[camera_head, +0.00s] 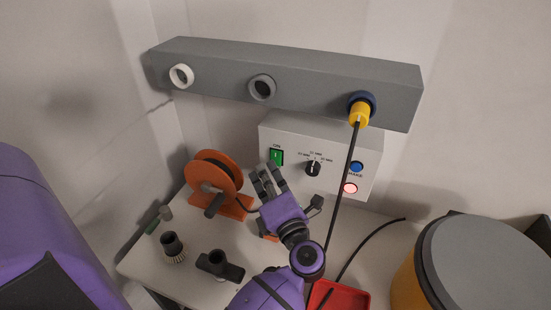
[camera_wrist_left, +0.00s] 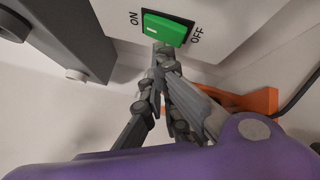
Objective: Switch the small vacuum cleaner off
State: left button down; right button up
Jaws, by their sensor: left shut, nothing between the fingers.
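A white control box (camera_head: 330,150) stands against the back wall and carries a green rocker switch (camera_head: 276,157), a black dial (camera_head: 313,168), a blue button (camera_head: 357,167) and a glowing red-pink round light (camera_head: 350,188). In the left wrist view the green rocker (camera_wrist_left: 165,28) has ON at its left end and OFF at its right end. My left gripper (camera_head: 265,177) is shut and empty, just in front of the box below the rocker. In the left wrist view its fingertips (camera_wrist_left: 160,52) are at the rocker's lower edge; I cannot tell whether they touch. My right gripper is not in view.
A grey rail (camera_head: 310,85) with round ports runs above the box; a yellow plug (camera_head: 359,114) with a black cable hangs from it. An orange reel (camera_head: 213,180) stands left of my gripper. Dark nozzles (camera_head: 172,247), a red tray (camera_head: 340,297) and a yellow, grey-lidded drum (camera_head: 480,260) are nearby.

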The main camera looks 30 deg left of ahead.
pick_arm(q)
jog(key=shift+w, duration=0.15)
jog(key=shift+w+a, duration=0.1)
jog(key=shift+w, duration=0.15)
dwell(0.4)
jog(key=shift+w+a+r, duration=0.1)
jog(key=shift+w+r, duration=0.25)
jog(key=shift+w, duration=0.1)
dwell(0.7)
jog(key=shift+s, duration=0.1)
jog(key=shift+s+d+f, duration=0.15)
jog(key=shift+s+d, duration=0.1)
jog(key=shift+s, duration=0.1)
jog(key=shift+s+f, duration=0.1)
jog(key=shift+s, duration=0.05)
